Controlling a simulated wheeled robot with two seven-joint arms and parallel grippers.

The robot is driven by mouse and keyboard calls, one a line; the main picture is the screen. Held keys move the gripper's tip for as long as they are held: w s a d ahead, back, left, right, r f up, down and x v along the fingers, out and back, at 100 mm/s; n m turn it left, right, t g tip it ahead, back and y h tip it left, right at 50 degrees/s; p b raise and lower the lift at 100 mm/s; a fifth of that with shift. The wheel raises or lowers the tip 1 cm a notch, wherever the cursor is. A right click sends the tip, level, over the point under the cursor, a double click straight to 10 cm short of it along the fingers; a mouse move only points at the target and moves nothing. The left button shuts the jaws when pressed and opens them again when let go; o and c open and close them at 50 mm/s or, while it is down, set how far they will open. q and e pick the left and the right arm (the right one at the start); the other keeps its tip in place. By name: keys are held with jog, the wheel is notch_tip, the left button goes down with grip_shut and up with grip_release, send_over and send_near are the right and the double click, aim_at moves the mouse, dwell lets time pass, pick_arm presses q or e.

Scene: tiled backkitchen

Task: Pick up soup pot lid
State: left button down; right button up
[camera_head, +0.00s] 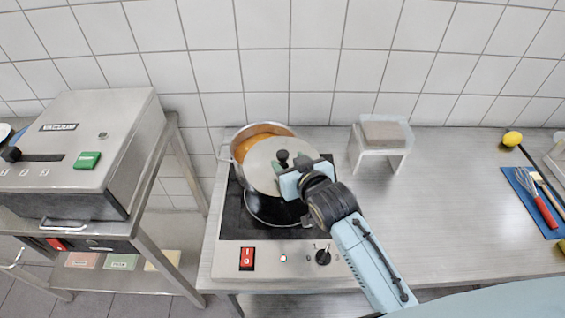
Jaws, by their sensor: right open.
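The soup pot (240,146) stands on the cooktop, with orange soup showing at its back left. The round grey lid (262,163) covers its front right part in this view; I cannot tell whether it rests on the rim or is tilted. The lid's black knob (282,155) stands up near its middle. My right gripper (290,164) is open at the knob, with its fingers close around or beside it; contact is not clear. The gripper hides part of the lid. My left gripper is not in view.
The black cooktop (232,217) has a red switch (247,258) and a dark dial in front. A small white stand (381,144) is to the right. A vacuum machine (95,130) stands left. The steel counter (450,200) right of the stand is largely clear.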

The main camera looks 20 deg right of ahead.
aim_at(284, 155)
jog(key=shift+w+f, duration=0.2)
jog(key=shift+w, duration=0.35)
jog(key=x, duration=0.3)
jog(key=shift+w, duration=0.2)
jog(key=shift+w+a+f, duration=0.1)
jog(key=shift+w+f, duration=0.15)
jog(key=shift+w, duration=0.1)
jog(key=c, duration=1.1)
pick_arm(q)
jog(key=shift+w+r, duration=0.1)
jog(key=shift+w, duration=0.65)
pick_arm(e)
grip_shut()
jog(key=shift+r, duration=0.15)
